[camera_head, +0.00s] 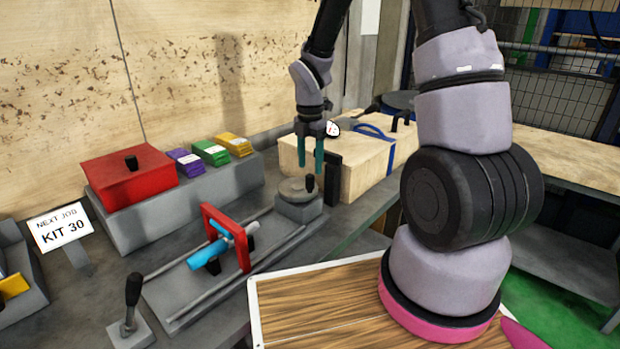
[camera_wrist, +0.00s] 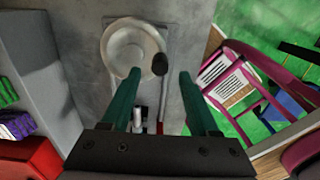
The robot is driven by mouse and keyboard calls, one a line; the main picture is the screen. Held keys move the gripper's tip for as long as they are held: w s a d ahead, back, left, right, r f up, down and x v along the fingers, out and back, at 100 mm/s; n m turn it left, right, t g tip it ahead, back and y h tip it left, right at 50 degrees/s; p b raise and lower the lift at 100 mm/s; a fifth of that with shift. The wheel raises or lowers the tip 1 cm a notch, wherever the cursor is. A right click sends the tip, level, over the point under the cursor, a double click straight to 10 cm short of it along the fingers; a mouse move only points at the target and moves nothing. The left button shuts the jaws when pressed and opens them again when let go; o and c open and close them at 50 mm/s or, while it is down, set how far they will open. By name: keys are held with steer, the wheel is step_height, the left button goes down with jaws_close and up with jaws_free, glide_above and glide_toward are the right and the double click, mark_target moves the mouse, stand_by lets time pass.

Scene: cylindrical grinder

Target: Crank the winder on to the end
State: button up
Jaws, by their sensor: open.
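The winder is a grey round wheel (camera_head: 297,188) on a grey block at the far right end of the bench fixture. Its small black knob (camera_head: 310,183) stands upright on the wheel's right side. In the wrist view the wheel (camera_wrist: 133,47) lies beyond my fingertips, and its knob (camera_wrist: 160,64) shows at its lower right edge. My gripper (camera_head: 310,167) points down above the wheel, its two green fingers apart and empty. The knob lies between the finger lines in the wrist view (camera_wrist: 157,82); the head view cannot settle how much height separates them.
A red frame (camera_head: 226,237) with a blue cylinder (camera_head: 211,253) stands on the rails left of the winder. A black upright block (camera_head: 327,177) and a wooden box (camera_head: 362,160) stand close by the winder's right. A red box (camera_head: 128,178) and coloured packs sit behind; a black-handled lever (camera_head: 132,300) stands front left.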

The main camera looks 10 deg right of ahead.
mark_target(310, 175)
step_height(310, 175, down, 5)
steer(key=shift+f, duration=0.1)
stand_by(0.3)
jaws_close()
